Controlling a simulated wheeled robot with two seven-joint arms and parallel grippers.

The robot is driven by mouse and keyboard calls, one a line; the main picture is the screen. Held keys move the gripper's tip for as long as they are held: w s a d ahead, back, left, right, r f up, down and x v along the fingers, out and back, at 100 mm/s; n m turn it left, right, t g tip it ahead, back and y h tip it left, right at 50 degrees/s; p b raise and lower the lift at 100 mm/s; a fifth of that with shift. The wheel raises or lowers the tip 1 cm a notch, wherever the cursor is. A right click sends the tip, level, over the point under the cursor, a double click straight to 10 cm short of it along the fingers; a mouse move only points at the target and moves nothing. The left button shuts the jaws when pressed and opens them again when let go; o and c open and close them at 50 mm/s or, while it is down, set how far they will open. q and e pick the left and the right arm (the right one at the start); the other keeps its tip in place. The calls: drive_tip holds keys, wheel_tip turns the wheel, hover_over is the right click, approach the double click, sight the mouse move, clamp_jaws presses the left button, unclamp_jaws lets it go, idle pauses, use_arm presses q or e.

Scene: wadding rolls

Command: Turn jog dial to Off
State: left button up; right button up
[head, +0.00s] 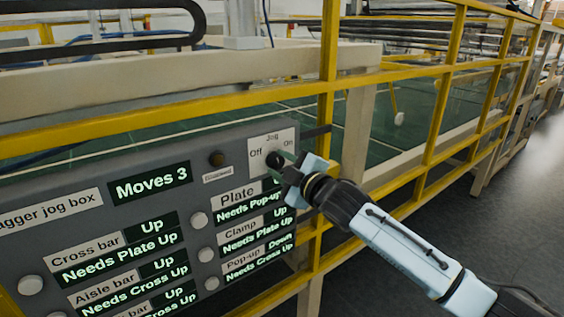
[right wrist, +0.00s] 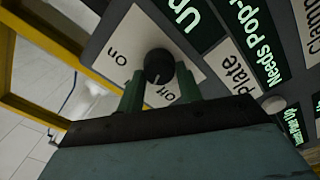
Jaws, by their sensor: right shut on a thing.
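The jog dial (head: 274,159) is a small black knob on a white plate marked Jog, with Off at its left and On at its right in the head view. My right gripper (head: 286,164) reaches it from the right, and its green fingers are shut on the knob. In the right wrist view, turned over, the dial (right wrist: 159,65) sits between the fingertips (right wrist: 159,82). Its white pointer mark aims down, close to the Off label; the exact setting is hard to tell. My left gripper is out of view.
The grey jog box (head: 120,155) carries lit displays, including Moves 3, and several round buttons such as this one (head: 199,220). A dark lamp (head: 217,159) sits left of the dial. Yellow railing (head: 328,100) runs behind and right. Grey floor (head: 500,220) is open at right.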

drive_tip(key=shift+n+p, duration=0.3)
drive_tip(key=shift+n, duration=0.9)
drive_tip(key=o, duration=1)
drive_tip(key=shift+c, duration=0.2)
drive_tip(key=shift+s, duration=0.1)
drive_tip(key=b+v, duration=0.2)
drive_tip(key=v, duration=1.1)
drive_tip(key=shift+s+d, duration=0.1)
